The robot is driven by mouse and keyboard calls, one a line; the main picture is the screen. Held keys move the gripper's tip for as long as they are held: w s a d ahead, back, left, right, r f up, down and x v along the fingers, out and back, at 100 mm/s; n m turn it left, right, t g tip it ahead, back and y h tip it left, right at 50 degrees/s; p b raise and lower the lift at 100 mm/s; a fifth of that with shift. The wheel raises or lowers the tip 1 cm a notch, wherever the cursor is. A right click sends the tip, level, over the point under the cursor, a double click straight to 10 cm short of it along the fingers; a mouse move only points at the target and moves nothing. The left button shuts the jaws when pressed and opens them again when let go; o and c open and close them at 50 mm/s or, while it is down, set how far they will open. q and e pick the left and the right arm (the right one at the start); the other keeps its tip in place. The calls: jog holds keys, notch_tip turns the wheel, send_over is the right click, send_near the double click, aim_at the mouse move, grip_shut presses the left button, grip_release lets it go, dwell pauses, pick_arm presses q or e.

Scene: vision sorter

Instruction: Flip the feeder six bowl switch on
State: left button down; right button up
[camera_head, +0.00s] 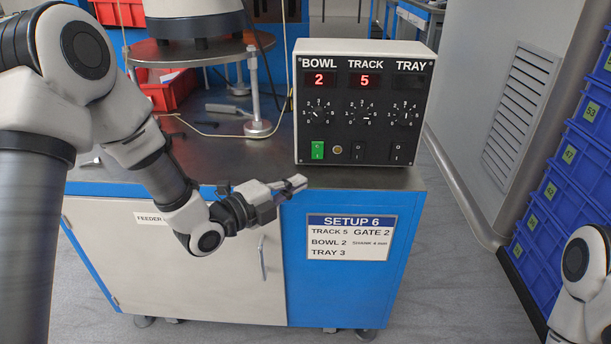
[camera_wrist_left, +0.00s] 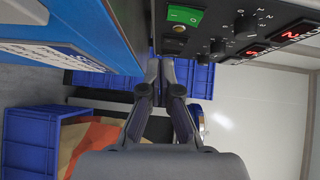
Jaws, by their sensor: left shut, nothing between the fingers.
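The control box (camera_head: 440,60) stands on the cabinet top, with columns marked BOWL, TRACK and TRAY. The bowl switch (camera_head: 318,150) is a green rocker at the lower left of its panel and looks lit. It also shows in the left wrist view as a green bowl switch (camera_wrist_left: 184,15) at the top. The bowl display (camera_head: 319,79) reads a red 2. My left gripper (camera_head: 301,182) is shut and empty, in front of the cabinet edge, below the bowl switch and apart from it. Its fingers (camera_wrist_left: 161,70) are together in the left wrist view.
The track switch (camera_head: 355,152) and tray switch (camera_head: 397,153) are dark. The track display (camera_head: 365,80) reads 5; the tray display (camera_head: 408,82) is dark. A SETUP 6 label (camera_head: 350,237) is on the cabinet front. Blue crates (camera_head: 560,190) are stacked at right.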

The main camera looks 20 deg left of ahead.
pick_arm(q)
jog(key=v, duration=0.6)
jog(key=shift+f+p, duration=0.4)
